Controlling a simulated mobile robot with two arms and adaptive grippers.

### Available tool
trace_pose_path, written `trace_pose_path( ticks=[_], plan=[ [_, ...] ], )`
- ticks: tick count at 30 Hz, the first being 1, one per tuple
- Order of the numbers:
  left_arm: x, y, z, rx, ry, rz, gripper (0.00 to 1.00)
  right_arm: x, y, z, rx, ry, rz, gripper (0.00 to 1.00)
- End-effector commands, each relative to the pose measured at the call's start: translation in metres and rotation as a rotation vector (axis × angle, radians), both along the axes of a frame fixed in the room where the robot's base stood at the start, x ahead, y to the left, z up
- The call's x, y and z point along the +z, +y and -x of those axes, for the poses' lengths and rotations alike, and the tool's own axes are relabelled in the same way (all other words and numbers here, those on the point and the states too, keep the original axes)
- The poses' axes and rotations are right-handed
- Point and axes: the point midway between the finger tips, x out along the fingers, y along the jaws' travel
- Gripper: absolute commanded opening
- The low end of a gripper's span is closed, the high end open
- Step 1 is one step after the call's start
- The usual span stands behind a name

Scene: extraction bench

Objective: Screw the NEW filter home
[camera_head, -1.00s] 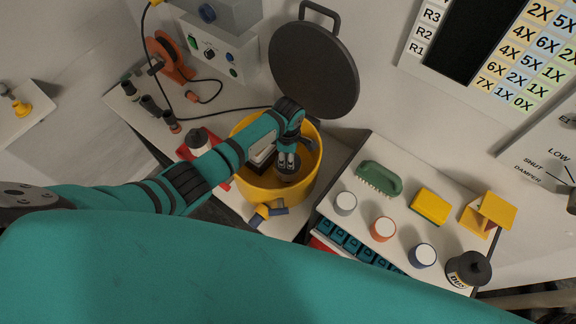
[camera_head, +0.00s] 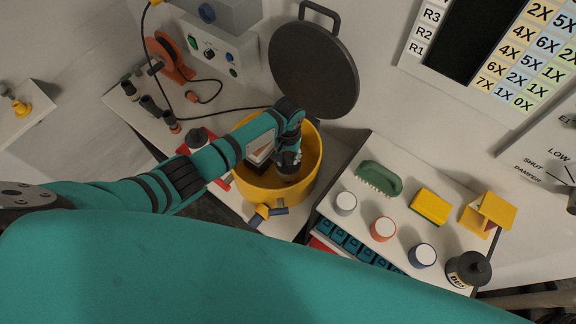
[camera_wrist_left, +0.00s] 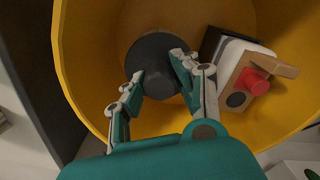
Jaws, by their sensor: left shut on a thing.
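The yellow round bucket (camera_head: 245,180) stands open at the bench's front. My left gripper (camera_head: 288,165) reaches down inside it. In the left wrist view its two fingers (camera_wrist_left: 160,72) are closed on the raised middle of a dark round part (camera_wrist_left: 145,48), which looks like the filter. This part sits low in the bucket, and the fingers and arm hide some of it. Whether it is seated or threaded I cannot tell. Beside it, in the bucket, is a white-and-black box with a wooden piece and a red knob (camera_wrist_left: 258,80). My right gripper is not in view.
A dark round lid (camera_head: 315,75) with a handle leans on the wall behind the bucket. To the right, a shelf holds a green brush (camera_head: 380,178), a yellow sponge (camera_head: 430,204), several capped cylinders and a black-topped can (camera_head: 467,270). A cable runs behind the bucket.

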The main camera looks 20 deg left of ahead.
Motion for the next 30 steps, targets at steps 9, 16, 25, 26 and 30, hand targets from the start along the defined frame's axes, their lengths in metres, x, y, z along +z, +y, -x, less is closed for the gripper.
trace_pose_path(
  ticks=[9,16,25,26,30],
  plan=[
    [-0.0003,0.0006,-0.0002,-0.586,0.0,-0.001,0.0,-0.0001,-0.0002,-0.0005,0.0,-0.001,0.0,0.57],
    [-0.0008,-0.0002,0.0005,-0.824,0.001,0.0,0.0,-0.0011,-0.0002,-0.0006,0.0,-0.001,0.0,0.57],
    [-0.0008,-0.0001,0.0005,-0.829,0.001,0.0,0.4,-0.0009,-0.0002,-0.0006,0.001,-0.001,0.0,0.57],
    [-0.0007,-0.0001,0.0005,-0.829,0.001,0.0,0.44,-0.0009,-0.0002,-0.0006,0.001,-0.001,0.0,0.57],
    [-0.0007,-0.0001,0.0004,-0.828,0.001,0.0,0.54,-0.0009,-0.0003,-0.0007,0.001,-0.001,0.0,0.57]
  ],
)
